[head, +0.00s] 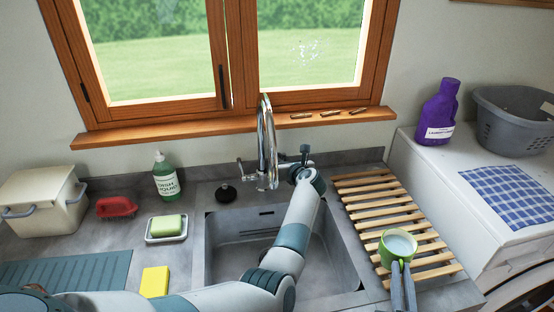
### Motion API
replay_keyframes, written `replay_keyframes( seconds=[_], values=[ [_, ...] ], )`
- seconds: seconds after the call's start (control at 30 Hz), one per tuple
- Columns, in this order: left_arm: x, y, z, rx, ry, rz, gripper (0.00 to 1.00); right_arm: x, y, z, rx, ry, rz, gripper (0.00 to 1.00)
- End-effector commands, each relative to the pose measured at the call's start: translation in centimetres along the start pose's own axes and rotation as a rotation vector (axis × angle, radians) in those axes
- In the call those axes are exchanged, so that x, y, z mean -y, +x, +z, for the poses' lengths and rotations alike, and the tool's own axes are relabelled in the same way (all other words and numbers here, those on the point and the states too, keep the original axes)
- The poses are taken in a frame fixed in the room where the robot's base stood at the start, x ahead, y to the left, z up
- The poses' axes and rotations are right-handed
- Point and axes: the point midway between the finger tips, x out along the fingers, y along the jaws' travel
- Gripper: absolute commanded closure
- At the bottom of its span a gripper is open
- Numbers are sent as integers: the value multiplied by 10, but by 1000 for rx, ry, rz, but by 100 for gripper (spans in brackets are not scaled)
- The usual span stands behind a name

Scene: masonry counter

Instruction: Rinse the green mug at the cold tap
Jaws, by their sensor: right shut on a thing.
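The green mug (384,251) is over the slatted wooden rack at the right of the sink; its pale inside faces up. My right gripper (402,276) is shut on the mug from the near side. The chrome tap (266,145) stands behind the sink (240,252), with a small handle at its left. My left arm crosses over the sink, and my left gripper (304,156) is just right of the tap's base, by its right side. Its fingers are small and dark there, so I cannot tell if they touch a handle. No water stream is visible.
The wooden rack (378,208) fills the counter right of the sink. Left are a dish soap bottle (166,178), a soap dish (166,237), a red brush (116,207), a yellow sponge (155,281) and a bin (45,200). A purple bottle (438,112) and grey basket (510,122) stand right.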

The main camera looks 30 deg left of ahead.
Motion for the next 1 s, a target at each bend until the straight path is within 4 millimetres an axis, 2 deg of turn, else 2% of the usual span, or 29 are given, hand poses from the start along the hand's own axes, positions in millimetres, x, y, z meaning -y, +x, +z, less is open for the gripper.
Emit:
replay_keyframes(
  seconds=[0.3,0.33,0.4,1.0],
  values=[
    [0,1,1,-3,3,-2,100,0,0,-2,-3,0,0,100],
    [0,1,1,-3,3,-2,83,0,0,-2,-3,0,0,100],
    [0,1,1,-3,3,-2,71,0,0,-2,-3,0,0,100],
    [6,-6,4,-4,2,-3,71,0,0,-1,-3,0,0,100]
  ],
)
